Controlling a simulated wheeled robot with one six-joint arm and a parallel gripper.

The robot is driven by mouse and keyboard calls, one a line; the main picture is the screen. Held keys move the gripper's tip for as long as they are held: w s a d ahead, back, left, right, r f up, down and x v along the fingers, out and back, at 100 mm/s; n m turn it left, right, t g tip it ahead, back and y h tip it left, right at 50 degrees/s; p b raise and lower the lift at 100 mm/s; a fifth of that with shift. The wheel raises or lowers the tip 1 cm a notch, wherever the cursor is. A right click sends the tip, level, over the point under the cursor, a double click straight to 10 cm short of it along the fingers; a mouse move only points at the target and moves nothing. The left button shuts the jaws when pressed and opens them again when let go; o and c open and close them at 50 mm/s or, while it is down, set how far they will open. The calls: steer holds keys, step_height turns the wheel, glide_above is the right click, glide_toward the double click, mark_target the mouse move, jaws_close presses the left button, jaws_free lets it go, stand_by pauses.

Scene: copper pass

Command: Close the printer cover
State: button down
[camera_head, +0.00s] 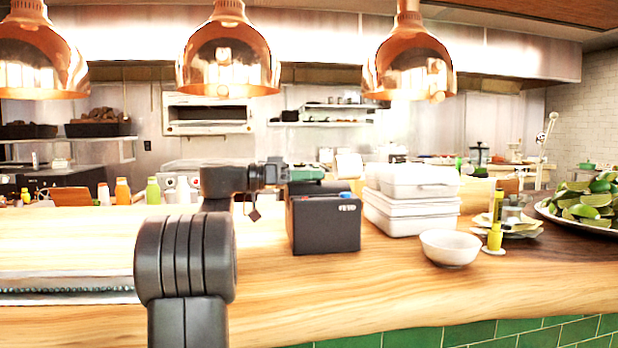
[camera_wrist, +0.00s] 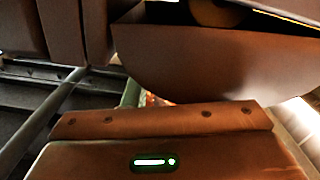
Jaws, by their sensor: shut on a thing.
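The printer (camera_head: 325,222) is a dark box on the wooden counter, just right of my arm in the head view. Dark parts stand at its top, and my arm partly hides them. My gripper (camera_head: 283,173) reaches right at the printer's upper left edge and is shut on the printer cover, but the contact itself is hard to see. In the wrist view a dark, curved panel (camera_wrist: 210,65), which looks like part of the cover, fills the upper right. Below it is a brownish riveted edge with a small lit green indicator (camera_wrist: 152,162). The fingertips are not clear there.
White stacked boxes (camera_head: 411,200) stand close right of the printer. A white bowl (camera_head: 450,247), a yellow bottle (camera_head: 494,237) and a plate of limes (camera_head: 590,205) are farther right. Copper lamps (camera_head: 228,60) hang above. The counter front (camera_head: 400,295) is bare.

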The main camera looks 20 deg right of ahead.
steer(key=c, duration=1.2)
jaws_free()
steer(key=shift+r, duration=0.1)
step_height(320, 180, up, 10)
steer(key=p, duration=0.4)
steer(key=shift+f, duration=0.2)
step_height(320, 180, down, 10)
steer(key=b, duration=0.4)
steer(key=shift+r, duration=0.3)
steer(key=shift+w+p, duration=0.15)
steer(key=shift+p, duration=0.2)
